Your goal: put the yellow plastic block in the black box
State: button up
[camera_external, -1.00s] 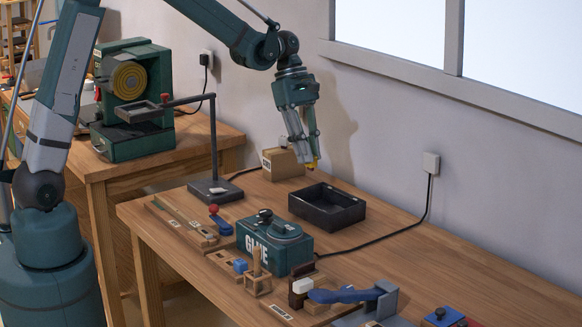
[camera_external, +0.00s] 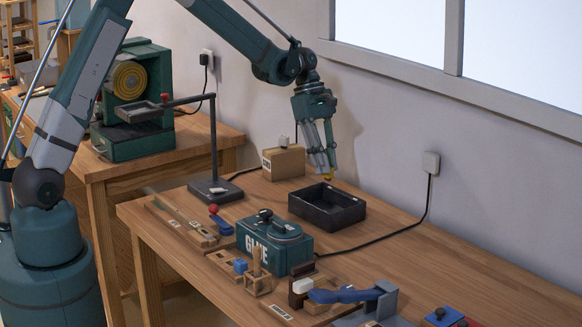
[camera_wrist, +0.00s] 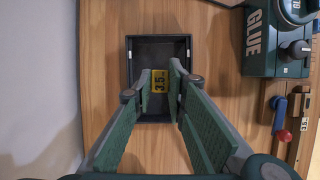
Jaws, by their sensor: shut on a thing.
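The yellow plastic block (camera_wrist: 159,81) is between my fingertips in the wrist view, with dark markings on its face. In the external view only a small yellow bit (camera_external: 328,177) shows at the fingertips. My gripper (camera_external: 324,170) is shut on the block and points down, holding it above the black box (camera_external: 313,220). The box is an open, shallow tray on the table. In the wrist view the block appears over the box's opening, and the box's rim (camera_wrist: 128,60) shows around it. My fingers hide part of the box's near side.
The green GLUE box (camera_external: 262,243) stands in front of the black box, and a cardboard box (camera_external: 284,163) stands behind it. A dark stand (camera_external: 213,150) rises to the left. A wall outlet with a cable (camera_external: 430,163) is on the right.

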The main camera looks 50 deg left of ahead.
jog(key=shift+f, duration=0.25)
jog(key=shift+f+b, duration=0.4)
jog(key=shift+f, duration=2.7)
jog(key=shift+f, duration=1.85)
jog(key=shift+f+b, duration=0.2)
jog(key=shift+b, duration=0.2)
jog(key=o, duration=0.7)
jog(key=shift+r, duration=0.15)
jog(key=p+v, duration=0.1)
jog(key=v, duration=1.1)
jog(key=shift+r+p, duration=0.1)
jog(key=shift+p, duration=0.2)
